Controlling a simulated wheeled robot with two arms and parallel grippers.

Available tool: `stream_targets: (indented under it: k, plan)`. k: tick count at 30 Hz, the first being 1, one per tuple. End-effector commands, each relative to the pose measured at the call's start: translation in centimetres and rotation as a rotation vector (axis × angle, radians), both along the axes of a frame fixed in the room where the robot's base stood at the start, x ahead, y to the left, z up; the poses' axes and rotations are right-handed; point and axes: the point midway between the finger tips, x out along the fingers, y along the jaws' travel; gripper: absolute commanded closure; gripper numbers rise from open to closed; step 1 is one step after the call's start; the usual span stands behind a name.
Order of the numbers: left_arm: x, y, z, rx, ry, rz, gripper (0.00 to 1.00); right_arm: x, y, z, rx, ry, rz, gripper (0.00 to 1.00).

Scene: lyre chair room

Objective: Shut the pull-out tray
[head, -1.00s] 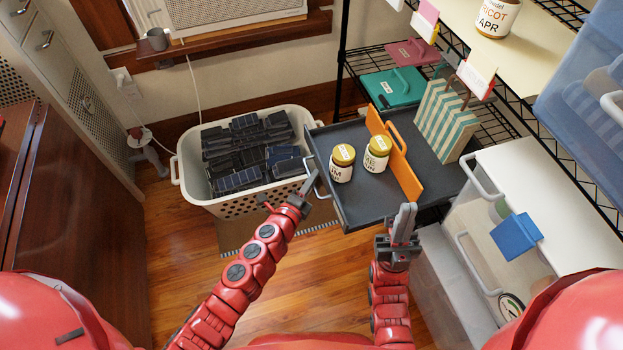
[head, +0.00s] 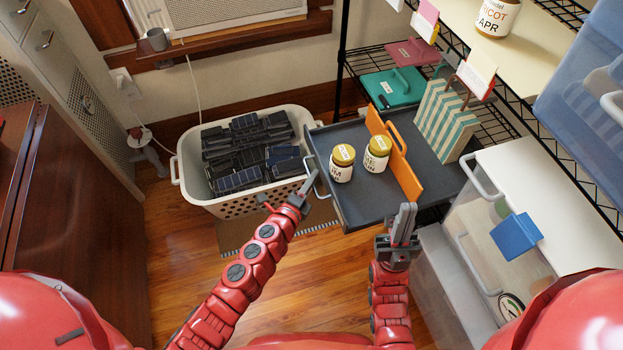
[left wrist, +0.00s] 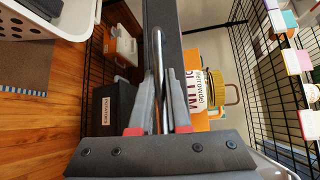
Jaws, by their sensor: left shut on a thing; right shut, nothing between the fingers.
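The pull-out tray (head: 345,203) is dark grey and sticks out from the wire shelf toward the basket. Two gold-lidded jars (head: 342,165) (head: 376,155), an orange divider (head: 404,175) and a green-and-cream striped box (head: 445,120) stand on it. My left gripper (head: 304,188) is shut on the metal handle (head: 313,178) at the tray's left front. In the left wrist view the handle bar (left wrist: 158,50) runs between the fingers (left wrist: 157,122), with a PLUM jar (left wrist: 194,92) beyond. My right gripper (head: 404,222) is shut and empty by the tray's near side.
A white laundry basket (head: 240,208) full of dark objects stands close left of the tray. Clear bins (head: 470,240) stand right of my right gripper. A teal folder (head: 393,88) lies on the wire shelf behind. Wooden floor (head: 290,285) is open in front.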

Motion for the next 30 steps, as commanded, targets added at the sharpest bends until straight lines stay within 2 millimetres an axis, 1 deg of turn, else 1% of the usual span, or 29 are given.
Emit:
stream_targets:
  k: [14, 19, 23, 26, 30]
  plan:
    - [0.0, 0.0, -0.1, 0.001, 0.002, 0.001, 1.0, 0.0, 0.0, 0.0, 0.0, 0.0, 0.0, 1.0]
    - [0.2, -0.6, -0.1, 0.0, 0.001, 0.001, 1.0, 0.0, 0.0, -0.2, 0.0, 0.0, 0.0, 1.0]
    - [0.6, -1.8, -0.1, -0.002, 0.0, -0.001, 1.0, 0.0, 0.0, -0.4, 0.0, 0.0, 0.0, 1.0]
    - [0.9, -3.2, -0.1, -0.003, 0.0, -0.004, 1.0, 0.0, 0.0, -0.6, 0.0, 0.0, 0.0, 1.0]
    - [1.7, -5.6, -0.1, -0.004, -0.001, -0.003, 1.0, 0.0, 0.0, -1.1, 0.0, 0.0, 0.0, 1.0]
